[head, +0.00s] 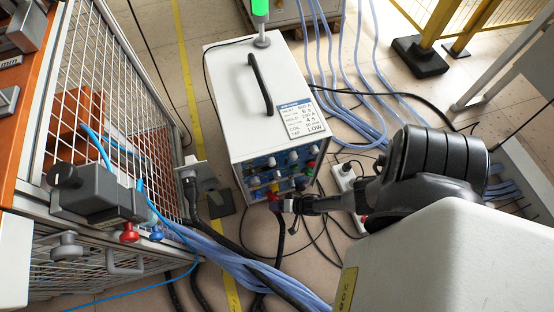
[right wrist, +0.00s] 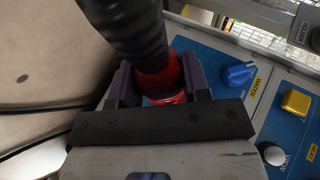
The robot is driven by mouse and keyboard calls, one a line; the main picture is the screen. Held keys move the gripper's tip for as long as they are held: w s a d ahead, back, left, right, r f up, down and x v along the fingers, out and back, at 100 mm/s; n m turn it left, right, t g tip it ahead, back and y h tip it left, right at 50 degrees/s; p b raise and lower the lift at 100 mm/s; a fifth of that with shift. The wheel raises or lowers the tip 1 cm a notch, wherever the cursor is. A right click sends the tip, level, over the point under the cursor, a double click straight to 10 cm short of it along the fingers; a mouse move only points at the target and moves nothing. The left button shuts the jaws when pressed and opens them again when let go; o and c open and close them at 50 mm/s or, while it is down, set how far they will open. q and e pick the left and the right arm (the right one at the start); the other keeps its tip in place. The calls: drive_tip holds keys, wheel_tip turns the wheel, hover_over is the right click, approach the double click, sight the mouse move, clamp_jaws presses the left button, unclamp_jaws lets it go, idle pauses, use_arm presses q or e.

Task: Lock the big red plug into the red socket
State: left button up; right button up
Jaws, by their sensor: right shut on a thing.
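My right gripper (head: 287,205) is at the lower part of the white heater's blue front panel. It is shut on the big red plug (head: 274,205), whose thick black cable hangs down below it. In the right wrist view, the red plug (right wrist: 158,78) sits between the fingers of my right gripper (right wrist: 160,88), with the ribbed black cable sleeve above it. A red ring shows just under the plug, close to the blue panel. I cannot tell whether it is the red socket or part of the plug, nor whether the plug is seated. My left gripper is not in view.
The heater cabinet (head: 262,120) has knobs and buttons, including a blue knob (right wrist: 240,73) and a yellow button (right wrist: 295,102) beside my gripper. A wire-mesh cage (head: 90,90) stands on the left. A power strip (head: 343,178) and cables lie on the floor nearby.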

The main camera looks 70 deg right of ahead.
drive_tip(key=shift+o, duration=0.2)
drive_tip(key=shift+t+y, duration=0.4)
drive_tip(key=shift+t, duration=0.2)
drive_tip(key=shift+m, duration=0.3)
drive_tip(key=o, duration=1.1)
drive_tip(key=shift+s, duration=0.15)
drive_tip(key=shift+s+d+r+p, duration=0.1)
drive_tip(key=shift+s+r+p, duration=0.1)
drive_tip(key=shift+s+p, duration=0.1)
drive_tip(key=shift+p+v, duration=2.4)
drive_tip(key=shift+v, duration=4.1)
